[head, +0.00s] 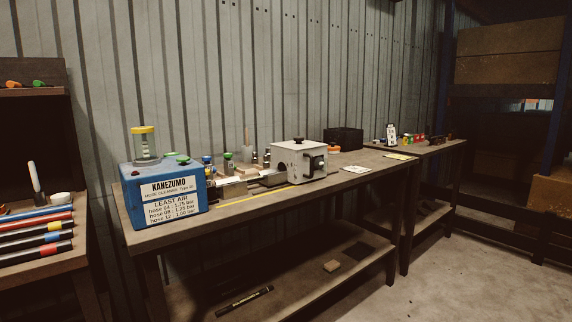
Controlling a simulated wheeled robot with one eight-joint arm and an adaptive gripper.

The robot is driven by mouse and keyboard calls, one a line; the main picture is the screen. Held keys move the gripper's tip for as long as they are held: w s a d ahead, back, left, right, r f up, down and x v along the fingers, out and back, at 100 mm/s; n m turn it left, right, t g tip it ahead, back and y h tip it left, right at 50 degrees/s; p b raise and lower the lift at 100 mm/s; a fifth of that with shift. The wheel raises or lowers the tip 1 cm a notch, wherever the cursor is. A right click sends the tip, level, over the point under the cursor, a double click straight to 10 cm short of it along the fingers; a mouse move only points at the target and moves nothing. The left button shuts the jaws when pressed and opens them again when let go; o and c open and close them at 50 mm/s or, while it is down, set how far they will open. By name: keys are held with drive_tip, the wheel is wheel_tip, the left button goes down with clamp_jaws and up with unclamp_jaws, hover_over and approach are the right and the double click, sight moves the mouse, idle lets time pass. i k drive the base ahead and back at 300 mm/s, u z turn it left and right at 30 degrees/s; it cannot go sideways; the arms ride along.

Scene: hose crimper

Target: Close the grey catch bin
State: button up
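A light grey box (289,165) stands on the middle of the workbench, with a small dark knob on its top and a dark fitting on its front right. It is the only grey box I can make out, but I cannot tell for sure that it is the catch bin. Its top looks flat, and I cannot tell whether any drawer or lid on it stands open. My gripper is not in view.
The workbench (165,236) runs along a corrugated wall. A blue KANEZUMO hose cleaner (150,190) stands at its left end, with small fittings beside it. A black box (343,138) stands farther back. A hose rack (35,240) is at left. Floor (450,285) at right is clear.

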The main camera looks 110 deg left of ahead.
sight(298, 167)
drive_tip(key=u, duration=3.9)
drive_tip(key=k, duration=1.3)
drive_tip(key=u, duration=0.25)
drive_tip(key=i, duration=0.55)
drive_tip(key=u, duration=0.6)
drive_tip(key=i, duration=1.1)
drive_tip(key=z, duration=0.25)
